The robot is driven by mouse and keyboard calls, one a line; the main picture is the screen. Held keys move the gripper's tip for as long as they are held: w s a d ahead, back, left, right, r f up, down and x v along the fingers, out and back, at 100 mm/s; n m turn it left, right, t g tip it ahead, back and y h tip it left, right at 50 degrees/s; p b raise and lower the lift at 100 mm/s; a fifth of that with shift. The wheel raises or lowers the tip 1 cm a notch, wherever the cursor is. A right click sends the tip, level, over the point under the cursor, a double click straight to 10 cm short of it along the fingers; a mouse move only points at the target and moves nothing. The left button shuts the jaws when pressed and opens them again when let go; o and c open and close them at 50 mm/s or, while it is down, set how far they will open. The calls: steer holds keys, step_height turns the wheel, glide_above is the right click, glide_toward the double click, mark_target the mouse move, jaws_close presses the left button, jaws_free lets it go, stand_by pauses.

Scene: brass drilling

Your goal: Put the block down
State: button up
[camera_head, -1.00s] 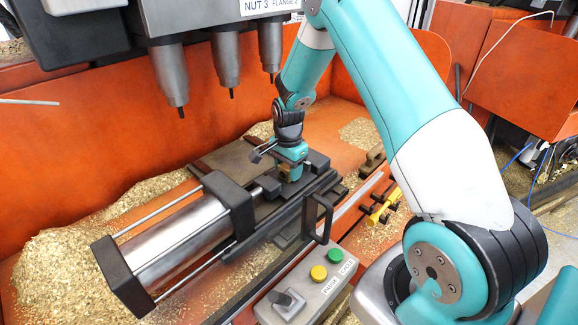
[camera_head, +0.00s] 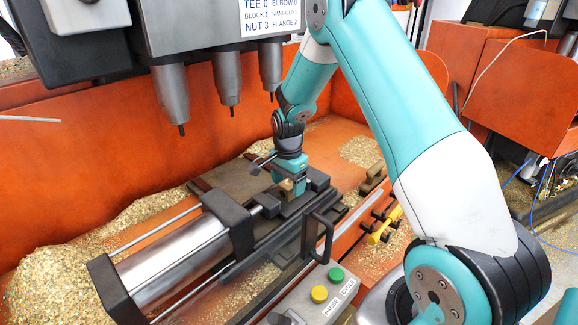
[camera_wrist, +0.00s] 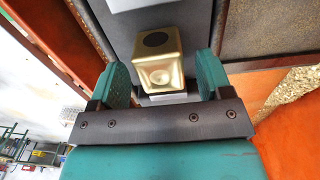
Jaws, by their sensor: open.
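My gripper is open. In the head view my gripper (camera_head: 288,190) is down at the vise on the machine bed, and a little of the brass block (camera_head: 286,185) shows beside it. The vise jaws (camera_head: 316,180) are close to the gripper. The block's underside is hidden.
Drill spindles (camera_head: 228,85) hang above the bed at the left. A metal cylinder (camera_head: 175,262) lies to the left of the vise. A control box with yellow and green buttons (camera_head: 336,275) and a black handle (camera_head: 324,240) are in front. Brass chips (camera_head: 50,280) are heaped at the left.

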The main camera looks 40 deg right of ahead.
mark_target(288, 183)
step_height(288, 183, up, 9)
steer(key=b, duration=0.3)
steer(key=shift+r, duration=0.2)
steer(key=s+a+r+n+y, duration=0.1)
steer(key=s+a+r+n, duration=0.3)
steer(key=s+a+n, duration=0.4)
steer(key=s+a+r+n+y, duration=0.1)
steer(key=s+a+r+n, duration=0.35)
steer(key=a, duration=0.45)
steer(key=s+a+n+y, duration=0.1)
steer(key=s+a+n, duration=0.2)
steer(key=s+n, duration=0.2)
steer(key=s+a+n+y, duration=0.1)
steer(key=s+a+n, duration=0.3)
steer(key=s, duration=0.6)
steer(key=shift+s+r+n, duration=0.4)
steer(key=shift+r+n, duration=0.05)
steer(key=shift+n, duration=0.4)
steer(key=shift+f, duration=0.1)
step_height(288, 183, down, 3)
steer(key=b, duration=0.3)
